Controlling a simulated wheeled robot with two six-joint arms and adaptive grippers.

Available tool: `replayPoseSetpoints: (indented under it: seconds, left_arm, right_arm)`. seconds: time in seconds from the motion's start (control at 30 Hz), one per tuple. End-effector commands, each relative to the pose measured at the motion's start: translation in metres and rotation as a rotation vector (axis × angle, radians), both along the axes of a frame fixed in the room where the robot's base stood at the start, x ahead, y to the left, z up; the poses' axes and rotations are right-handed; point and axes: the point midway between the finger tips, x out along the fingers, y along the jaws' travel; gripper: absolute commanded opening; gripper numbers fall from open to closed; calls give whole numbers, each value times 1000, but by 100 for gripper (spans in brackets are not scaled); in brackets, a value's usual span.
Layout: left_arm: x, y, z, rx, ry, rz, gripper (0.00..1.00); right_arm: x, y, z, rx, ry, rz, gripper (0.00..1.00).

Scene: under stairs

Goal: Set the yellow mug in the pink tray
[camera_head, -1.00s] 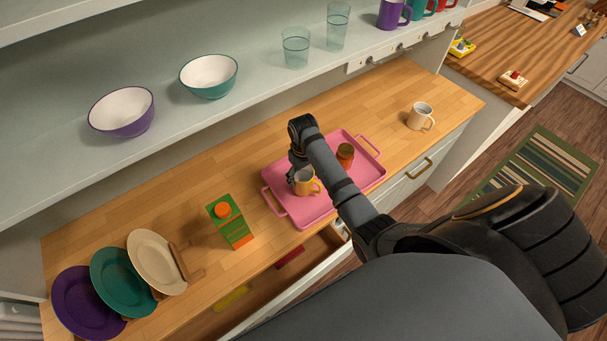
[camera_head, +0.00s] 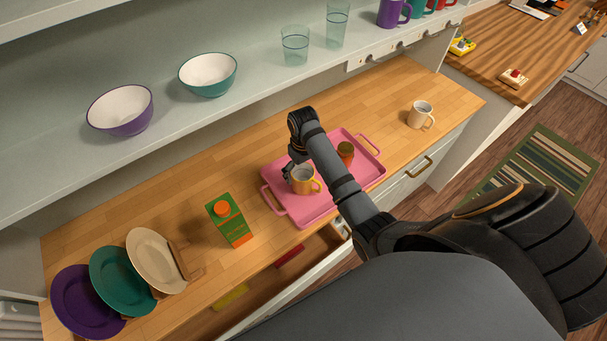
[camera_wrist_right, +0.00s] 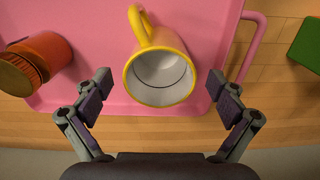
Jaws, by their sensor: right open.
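The yellow mug (camera_head: 303,180) stands in the pink tray (camera_head: 310,215) on the wooden counter. In the right wrist view the mug (camera_wrist_right: 160,78) shows its white inside, and its yellow handle points up and left. My right gripper (camera_head: 291,168) is beside the mug in the head view, over the tray's left part. In the right wrist view my right gripper (camera_wrist_right: 163,97) is open, with its fingers on either side of the mug and gaps between them and it. The pink tray (camera_wrist_right: 95,60) lies beneath the mug. My left gripper is not in view.
A green carton (camera_head: 230,222) stands left of the tray. A white mug (camera_head: 420,115) is at the right. A drawer (camera_head: 265,290) below is open.

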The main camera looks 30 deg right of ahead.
Motion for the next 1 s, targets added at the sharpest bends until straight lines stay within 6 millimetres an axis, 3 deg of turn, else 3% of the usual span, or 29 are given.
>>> replayPoseSetpoints:
  seconds: [0.27, 0.33, 0.53, 1.0]
  left_arm:
    - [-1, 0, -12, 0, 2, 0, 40]
    - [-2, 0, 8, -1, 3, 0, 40]
    - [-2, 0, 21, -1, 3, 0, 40]
    - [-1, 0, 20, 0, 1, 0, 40]
  right_arm:
    - [1, -1, 70, -2, -6, -1, 96]
    - [0, 0, 91, -1, 0, -1, 96]
    - [0, 0, 103, -1, 0, -1, 96]
    - [0, 0, 101, 0, 0, 0, 96]
